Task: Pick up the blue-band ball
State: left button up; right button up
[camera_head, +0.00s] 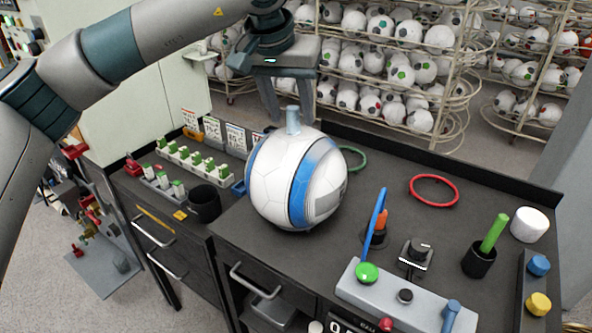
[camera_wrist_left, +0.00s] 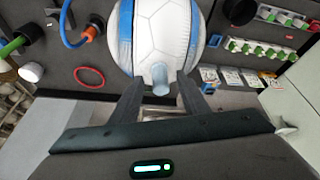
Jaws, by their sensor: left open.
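The blue-band ball (camera_head: 278,182) is a large white ball with blue bands, sitting on the dark worktop. A pale blue peg (camera_head: 292,122) stands up from its top. My left gripper (camera_head: 290,116) is above the ball with its jaws open, one finger on each side of the peg. In the left wrist view, the ball (camera_wrist_left: 160,30) is just beyond the fingertips of the gripper (camera_wrist_left: 160,84), and the peg (camera_wrist_left: 160,76) shows between the fingers. I cannot tell whether a finger touches the peg. My right gripper is not in view.
A green ring (camera_head: 354,158) lies behind the ball and a red ring (camera_head: 434,191) lies to its right. A grey panel with knobs (camera_head: 350,290) stands at the front. A black cup (camera_head: 204,204) and a green-topped rack (camera_head: 195,160) are on the left. Ball racks (camera_head: 440,70) stand behind.

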pick_arm(q)
jog(key=shift+w+d+f, duration=0.1)
jog(key=shift+w+f, duration=0.1)
jog(key=shift+f, duration=0.5)
jog(key=shift+w, duration=0.1)
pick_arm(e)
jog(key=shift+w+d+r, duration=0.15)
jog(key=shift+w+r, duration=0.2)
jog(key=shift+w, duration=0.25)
pick_arm(q)
jog(key=shift+c, duration=0.4)
grip_shut()
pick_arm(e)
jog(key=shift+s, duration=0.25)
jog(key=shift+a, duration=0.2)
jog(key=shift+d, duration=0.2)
